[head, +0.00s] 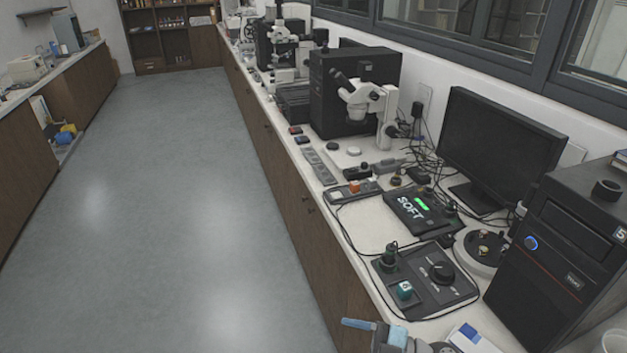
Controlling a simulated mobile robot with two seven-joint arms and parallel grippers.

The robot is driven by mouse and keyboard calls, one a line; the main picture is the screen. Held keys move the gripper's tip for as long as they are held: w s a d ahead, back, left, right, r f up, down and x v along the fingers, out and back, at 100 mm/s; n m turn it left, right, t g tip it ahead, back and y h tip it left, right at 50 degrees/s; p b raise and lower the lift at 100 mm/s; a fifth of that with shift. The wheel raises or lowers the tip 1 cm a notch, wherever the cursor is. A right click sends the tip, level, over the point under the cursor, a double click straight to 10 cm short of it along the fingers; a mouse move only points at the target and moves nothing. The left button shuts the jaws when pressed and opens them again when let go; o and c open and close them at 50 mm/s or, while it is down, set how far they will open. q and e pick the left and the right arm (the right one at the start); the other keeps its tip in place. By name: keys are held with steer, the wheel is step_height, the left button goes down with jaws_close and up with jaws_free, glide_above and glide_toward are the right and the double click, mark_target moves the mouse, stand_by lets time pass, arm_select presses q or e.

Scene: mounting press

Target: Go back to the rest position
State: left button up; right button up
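A grey part with light-blue pieces (390,335) shows at the bottom edge, over the front edge of the bench. It looks like part of my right gripper, cut off by the frame. I cannot tell whether it is open or shut, or whether it holds anything. My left gripper is not in view.
The long white bench (352,229) runs along the right wall. It carries a black control panel with a knob (441,271), a box with a "SOFT" display (419,209), a monitor (497,143), a black computer tower (560,255) and a microscope (361,102). The grey floor (170,220) is clear.

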steer(key=d+f+m+t+h, duration=0.6)
steer(key=d+m+t+h, duration=0.25)
steer(key=m+t, duration=0.45)
steer(key=s+d+f+m+g+h, duration=0.4)
steer(key=s+f+m+g+h, duration=0.1)
steer(key=s+f, duration=0.5)
step_height(320, 180, down, 2)
steer(key=shift+d+f+m+g+h, duration=0.1)
steer(key=shift+d+m+g+h, duration=0.3)
steer(key=shift+g+h, duration=0.5)
steer(key=shift+s, duration=0.1)
